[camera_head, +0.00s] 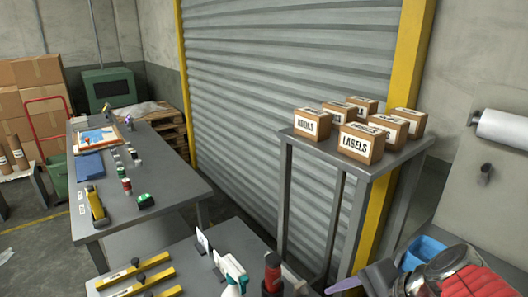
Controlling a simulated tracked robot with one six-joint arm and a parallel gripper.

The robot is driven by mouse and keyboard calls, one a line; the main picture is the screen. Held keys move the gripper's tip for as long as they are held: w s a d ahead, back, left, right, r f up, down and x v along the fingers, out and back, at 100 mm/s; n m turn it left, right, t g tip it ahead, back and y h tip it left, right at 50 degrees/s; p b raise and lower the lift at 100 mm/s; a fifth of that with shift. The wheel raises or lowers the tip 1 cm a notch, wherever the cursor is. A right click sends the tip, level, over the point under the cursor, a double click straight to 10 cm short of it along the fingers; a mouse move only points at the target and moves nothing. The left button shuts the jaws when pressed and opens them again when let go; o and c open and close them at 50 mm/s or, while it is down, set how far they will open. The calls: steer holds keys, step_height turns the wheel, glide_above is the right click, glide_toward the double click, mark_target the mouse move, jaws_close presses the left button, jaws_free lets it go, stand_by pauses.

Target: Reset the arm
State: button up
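I cannot make out my arm or my gripper anywhere in the head view. Its pose, and whether it is open or shut, do not show.
A grey stand (400,158) holds several cardboard boxes, one marked LABELS (361,143). A long grey bench (165,180) with tools stands left. A nearer table (190,262) holds a spray bottle (233,272). A red glove (474,284) and blue bin (422,252) crowd the lower right.

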steer(key=s+r+n+h, duration=0.1)
steer(key=n, duration=0.3)
steer(key=s+r+n+h, duration=0.1)
steer(key=r+n+h, duration=0.1)
steer(key=n, duration=0.2)
steer(key=s+r+n+h, duration=0.1)
steer(key=n, duration=0.3)
steer(key=shift+s+a+r+n+t+h, duration=0.2)
steer(key=shift+s+n+t+h, duration=0.1)
steer(key=shift+t+h, duration=0.1)
stand_by(0.6)
